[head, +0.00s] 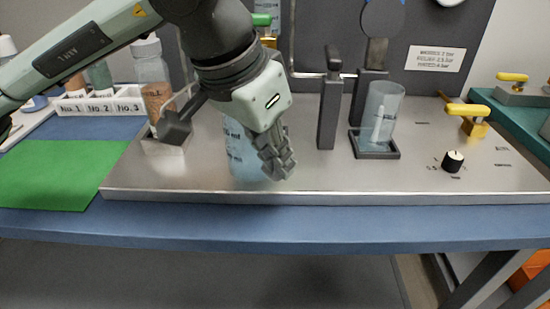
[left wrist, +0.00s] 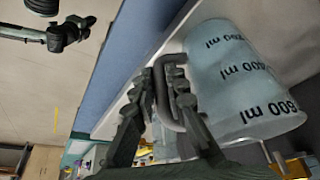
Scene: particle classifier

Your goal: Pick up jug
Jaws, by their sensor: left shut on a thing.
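The jug (head: 243,158) is a translucent pale blue vessel with black ml marks, near the front of the steel plate in the head view. It fills the upper right of the left wrist view (left wrist: 232,75), where its marks read 600 ml. My left gripper (head: 276,160) is at the jug's right side and hides part of it. In the left wrist view its fingers (left wrist: 172,88) are closed around the jug's grey handle. I cannot tell whether the jug's base touches the plate.
The steel plate (head: 300,184) carries a clear tube in a dark holder (head: 378,152), a dark upright post (head: 329,110), a black knob (head: 453,161) and a yellow valve (head: 468,112). A bottle of brown grains (head: 155,92) stands left. A green mat (head: 60,175) lies at left.

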